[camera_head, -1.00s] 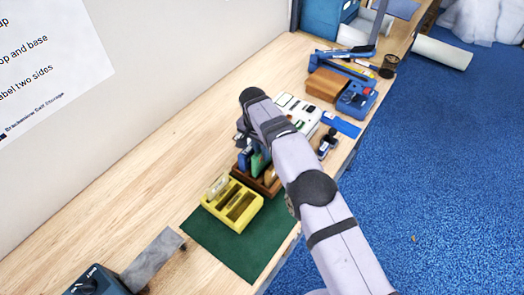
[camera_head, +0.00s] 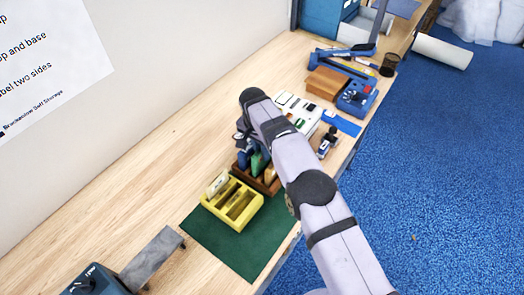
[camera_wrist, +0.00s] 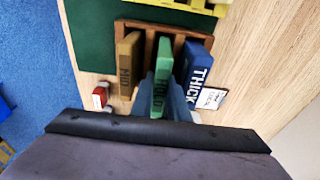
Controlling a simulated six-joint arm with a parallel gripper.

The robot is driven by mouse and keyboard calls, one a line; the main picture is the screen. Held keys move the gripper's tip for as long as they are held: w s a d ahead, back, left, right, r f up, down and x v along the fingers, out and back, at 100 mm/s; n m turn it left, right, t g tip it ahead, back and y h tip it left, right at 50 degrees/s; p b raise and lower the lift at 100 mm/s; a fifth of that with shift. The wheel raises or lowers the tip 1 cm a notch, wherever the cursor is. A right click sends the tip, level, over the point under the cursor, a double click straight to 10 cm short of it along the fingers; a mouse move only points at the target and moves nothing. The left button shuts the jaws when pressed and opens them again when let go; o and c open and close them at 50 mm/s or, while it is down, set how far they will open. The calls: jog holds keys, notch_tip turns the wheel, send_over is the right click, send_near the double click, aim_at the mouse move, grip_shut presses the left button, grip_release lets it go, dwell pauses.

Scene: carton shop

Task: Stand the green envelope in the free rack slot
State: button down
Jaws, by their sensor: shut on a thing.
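The green envelope (camera_wrist: 162,78) stands upright between the fingers of my gripper (camera_wrist: 166,100), which is shut on it. It also shows in the head view (camera_head: 257,163), partly hidden by my arm. It is in line with the middle slot of a brown wooden rack (camera_wrist: 148,26), between a tan envelope marked MID (camera_wrist: 127,64) on the left and a blue envelope marked THICK (camera_wrist: 194,68) on the right. Its lower end is at the rack; I cannot tell whether it rests on the slot floor. The brown rack shows in the head view (camera_head: 272,188), partly covered.
A yellow slotted rack (camera_head: 236,214) holding a pale piece stands beside the brown rack on a green mat (camera_head: 240,258). A red-and-white item (camera_wrist: 101,96) and a white card (camera_wrist: 211,98) lie near the brown rack.

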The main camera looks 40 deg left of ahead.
jog(key=shift+f+b, duration=0.6)
jog(key=shift+f, duration=0.25)
jog(key=c, duration=1.6)
grip_release()
jog(key=shift+c, duration=0.2)
jog(key=shift+r, duration=0.1)
jog(key=shift+r+p, duration=1.75)
jog(key=shift+r, duration=1.15)
